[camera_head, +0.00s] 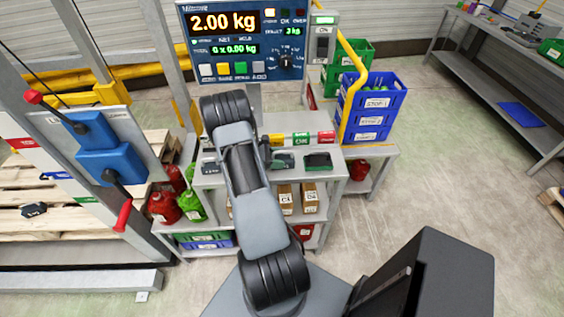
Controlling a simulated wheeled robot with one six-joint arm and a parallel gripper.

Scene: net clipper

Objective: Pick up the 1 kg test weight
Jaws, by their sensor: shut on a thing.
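My arm reaches from the bottom middle up over the small grey bench (345,147). Only a small dark part of my gripper (267,153) shows at the right side of the arm, at bench-top height. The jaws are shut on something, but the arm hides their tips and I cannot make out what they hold. Dark blocks that look like test weights sit on the bench top: one right beside the gripper (285,161), one farther right (318,161), and one left of the arm (209,166). Their markings are too small to read, so I cannot tell which is 1 kg.
A display panel (243,45) reading 2.00 kg stands behind the bench. Yellow, green and red labels (301,138) line its back. Blue crates (372,105) stand right, red and green containers (164,207) left. Cartons (309,198) fill the shelf below. Floor at right (440,190) is clear.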

